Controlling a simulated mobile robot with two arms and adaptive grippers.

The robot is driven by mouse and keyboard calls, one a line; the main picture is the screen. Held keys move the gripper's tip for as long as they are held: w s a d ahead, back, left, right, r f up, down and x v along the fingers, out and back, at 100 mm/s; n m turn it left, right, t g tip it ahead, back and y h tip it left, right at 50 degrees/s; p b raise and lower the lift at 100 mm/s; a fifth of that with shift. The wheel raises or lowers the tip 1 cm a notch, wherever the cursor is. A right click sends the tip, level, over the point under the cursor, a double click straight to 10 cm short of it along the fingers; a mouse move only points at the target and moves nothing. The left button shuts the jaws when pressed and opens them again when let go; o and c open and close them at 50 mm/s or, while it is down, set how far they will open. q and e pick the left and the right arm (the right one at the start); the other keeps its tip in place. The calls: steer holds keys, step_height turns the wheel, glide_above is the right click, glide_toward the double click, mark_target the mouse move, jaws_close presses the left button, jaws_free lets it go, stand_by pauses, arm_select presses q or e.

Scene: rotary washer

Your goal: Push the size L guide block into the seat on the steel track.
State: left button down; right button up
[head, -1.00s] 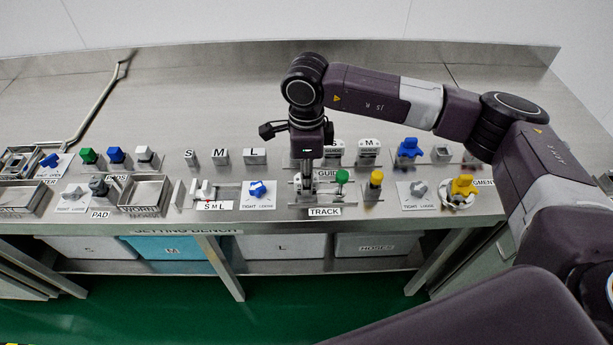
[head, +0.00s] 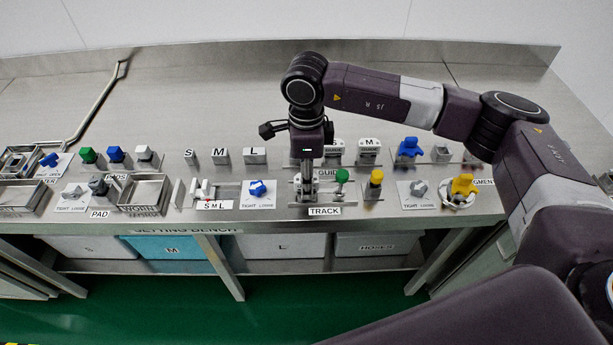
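My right gripper (head: 306,192) points down over the steel track, at the left end of the area behind the TRACK label (head: 324,211). Its fingers are small and overlap the metal parts there, so I cannot tell whether they are open or shut. No block marked L shows clearly among the guide blocks. The seat and anything between the fingers are hidden or too small to make out. Two grey guide blocks, one (head: 333,153) partly behind my wrist and one (head: 368,152) near the letter M, stand behind the track. My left gripper is not in view.
A green knob (head: 342,176) and a yellow knob (head: 376,178) stand just right of my gripper. A blue handle (head: 258,188) on a TIGHT/LOOSE plate is to its left. The bench's rear surface is clear.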

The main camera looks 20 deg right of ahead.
step_height(320, 180, up, 12)
stand_by(0.4)
